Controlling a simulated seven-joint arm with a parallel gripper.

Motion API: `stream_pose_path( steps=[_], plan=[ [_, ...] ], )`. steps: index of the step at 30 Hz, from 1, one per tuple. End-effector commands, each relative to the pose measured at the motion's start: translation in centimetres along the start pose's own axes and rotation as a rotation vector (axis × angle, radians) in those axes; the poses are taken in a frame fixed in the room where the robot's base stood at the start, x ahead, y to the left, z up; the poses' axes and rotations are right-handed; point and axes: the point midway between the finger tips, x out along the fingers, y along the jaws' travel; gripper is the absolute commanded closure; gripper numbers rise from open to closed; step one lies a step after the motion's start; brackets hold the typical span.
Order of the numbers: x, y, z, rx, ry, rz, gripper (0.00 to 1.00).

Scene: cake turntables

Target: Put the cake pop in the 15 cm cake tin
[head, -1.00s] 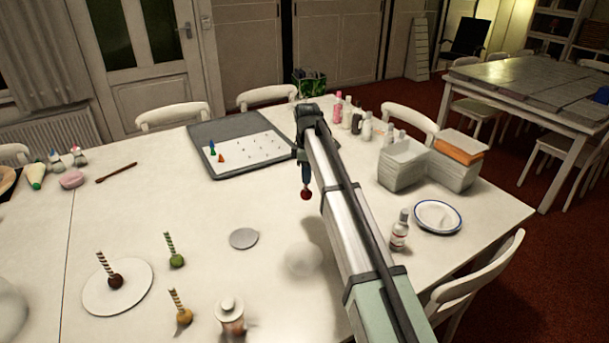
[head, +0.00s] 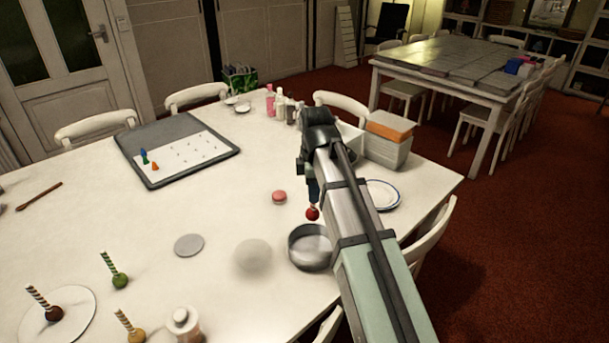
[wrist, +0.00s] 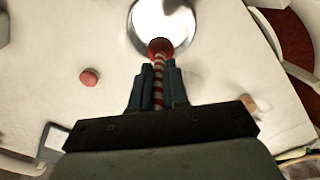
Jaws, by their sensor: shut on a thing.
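My gripper (head: 313,190) is shut on the striped stick of a red cake pop (head: 312,214), its ball hanging down. In the wrist view my gripper (wrist: 159,80) grips the red-and-white stick, and the cake pop's ball (wrist: 160,47) shows past the fingertips. A round grey metal cake tin (head: 310,262) stands open on the table, just below and in front of the cake pop in the head view. The tin (wrist: 163,17) also shows at the top of the wrist view, with the ball overlapping its near rim. My arm hides part of the tin's right side in the head view.
A pink macaron (head: 279,197) lies behind the tin. Other cake pops (head: 119,280) stand at the front left. A blue-rimmed plate (head: 383,195) and white containers are beyond my arm.

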Motion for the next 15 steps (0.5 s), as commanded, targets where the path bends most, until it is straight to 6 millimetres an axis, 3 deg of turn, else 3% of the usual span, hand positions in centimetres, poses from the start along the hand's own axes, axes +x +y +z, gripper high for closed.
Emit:
stream_pose_path(
  steps=[8,15],
  plan=[
    [0.4,-0.3,0.0,-0.071,0.0,-0.001,1.0],
    [2.4,-0.3,0.0,-0.07,0.0,-0.001,1.0]
  ],
)
